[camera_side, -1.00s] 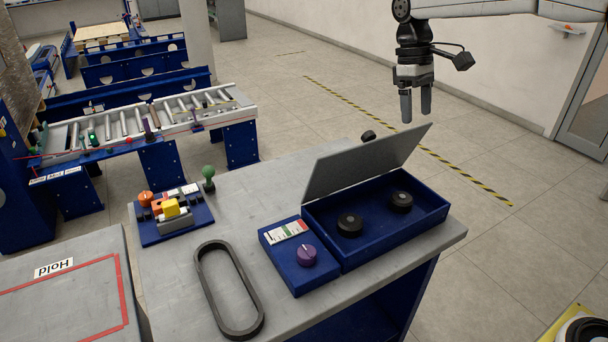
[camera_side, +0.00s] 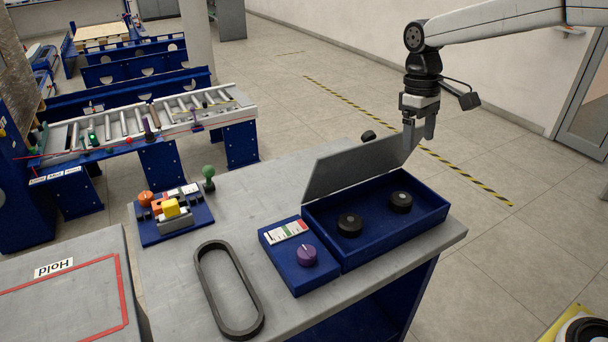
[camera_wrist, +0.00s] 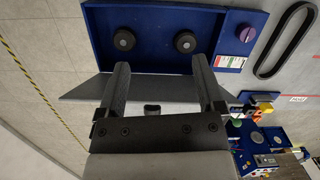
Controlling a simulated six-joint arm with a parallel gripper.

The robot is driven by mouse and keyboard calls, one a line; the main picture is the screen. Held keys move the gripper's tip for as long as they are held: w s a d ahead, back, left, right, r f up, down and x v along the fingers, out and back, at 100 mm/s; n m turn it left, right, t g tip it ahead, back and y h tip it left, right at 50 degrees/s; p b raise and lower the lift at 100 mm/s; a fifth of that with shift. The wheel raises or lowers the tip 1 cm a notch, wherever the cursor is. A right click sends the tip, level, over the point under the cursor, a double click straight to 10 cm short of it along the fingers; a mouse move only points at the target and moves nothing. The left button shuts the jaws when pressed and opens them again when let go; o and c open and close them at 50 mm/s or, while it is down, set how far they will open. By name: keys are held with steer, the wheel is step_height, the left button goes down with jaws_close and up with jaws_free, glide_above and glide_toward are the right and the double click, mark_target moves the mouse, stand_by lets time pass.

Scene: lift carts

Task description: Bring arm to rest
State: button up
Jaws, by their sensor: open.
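My gripper (camera_side: 418,138) is open and empty. In the side view it hangs pointing down at the upper right edge of the raised grey lid (camera_side: 350,168) of the blue box; one finger overlaps the lid's corner there, and I cannot tell whether they touch. In the wrist view the two dark fingers (camera_wrist: 162,82) stand wide apart, with the lid (camera_wrist: 150,88) and the blue box (camera_wrist: 152,50) beyond them. The blue box (camera_side: 428,212) stands open on the grey table and holds two black round pucks (camera_side: 349,225) (camera_side: 401,202).
A blue panel (camera_side: 290,270) with a purple knob (camera_side: 307,254) adjoins the box. A dark oval ring (camera_side: 228,290) lies on the table. A blue fixture (camera_side: 175,222) with orange and yellow parts and a green knob (camera_side: 208,173) stand further left. The floor behind is open.

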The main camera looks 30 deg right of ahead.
steer(key=s+a+f+m+t, duration=0.1)
steer(key=s+f+t, duration=0.3)
steer(key=s+f, duration=0.9)
steer(key=shift+s+a+f+m, duration=0.3)
steer(key=shift+s+m, duration=0.2)
steer(key=shift+s, duration=0.35)
